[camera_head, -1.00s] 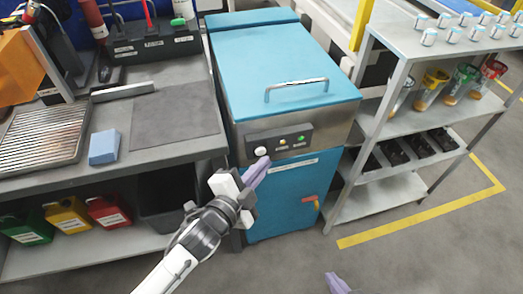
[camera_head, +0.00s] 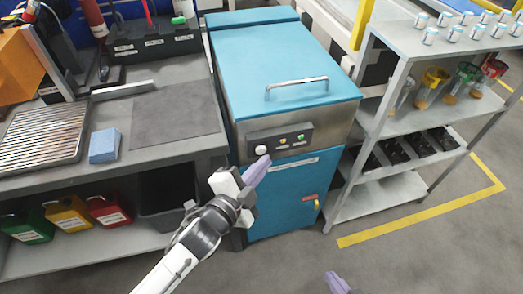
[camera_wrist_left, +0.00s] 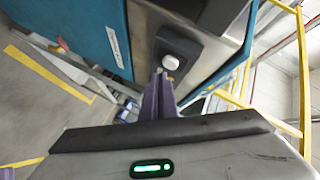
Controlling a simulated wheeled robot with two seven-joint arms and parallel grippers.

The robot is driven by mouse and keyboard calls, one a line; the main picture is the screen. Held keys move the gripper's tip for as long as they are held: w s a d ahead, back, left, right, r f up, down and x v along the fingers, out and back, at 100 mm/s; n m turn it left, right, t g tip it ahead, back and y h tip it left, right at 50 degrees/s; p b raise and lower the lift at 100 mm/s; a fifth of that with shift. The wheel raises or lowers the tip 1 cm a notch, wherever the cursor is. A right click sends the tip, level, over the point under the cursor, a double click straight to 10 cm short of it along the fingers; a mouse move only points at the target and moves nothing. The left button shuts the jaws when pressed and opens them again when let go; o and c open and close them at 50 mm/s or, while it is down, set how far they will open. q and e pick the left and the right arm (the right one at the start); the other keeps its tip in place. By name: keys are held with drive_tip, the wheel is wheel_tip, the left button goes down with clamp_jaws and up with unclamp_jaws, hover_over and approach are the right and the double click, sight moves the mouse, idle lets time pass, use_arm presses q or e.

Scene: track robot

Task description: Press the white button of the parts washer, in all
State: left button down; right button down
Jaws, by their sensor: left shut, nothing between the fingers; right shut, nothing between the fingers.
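The parts washer (camera_head: 285,85) is a blue cabinet with a closed lid and a steel front band. Its white button (camera_head: 261,150) sits at the left of a dark panel, beside a yellow and a green light. My left gripper (camera_head: 265,160) is shut and empty, its purple fingertips just below the button in the head view. In the left wrist view the white button (camera_wrist_left: 171,62) shows just beyond the shut fingertips (camera_wrist_left: 162,73); I cannot tell whether they touch. My right gripper (camera_head: 331,276) shows only its purple fingertips at the bottom edge, shut and empty, over the floor.
A workbench (camera_head: 150,150) with a blue block (camera_head: 104,146) and a metal grate stands at the left. A grey shelf rack (camera_head: 385,127) with jars and dark bins stands at the right. The floor before the washer is clear.

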use_arm(q)
drive_tip(key=shift+w, duration=0.15)
idle(0.6)
drive_tip(key=shift+w+a, duration=0.15)
drive_tip(key=shift+w, duration=0.1)
drive_tip(key=shift+w+a+p, duration=0.15)
drive_tip(key=shift+w+p, duration=0.15)
drive_tip(key=shift+w, duration=0.1)
idle(0.6)
drive_tip(key=shift+s, duration=0.1)
idle(0.3)
drive_tip(key=shift+s+d, duration=0.25)
drive_tip(key=shift+s, duration=0.45)
drive_tip(key=s, duration=0.1)
drive_tip(key=s+d, duration=0.1)
drive_tip(key=s, duration=0.1)
drive_tip(key=s+p, duration=0.1)
drive_tip(key=s, duration=0.1)
drive_tip(key=shift+d, duration=0.35)
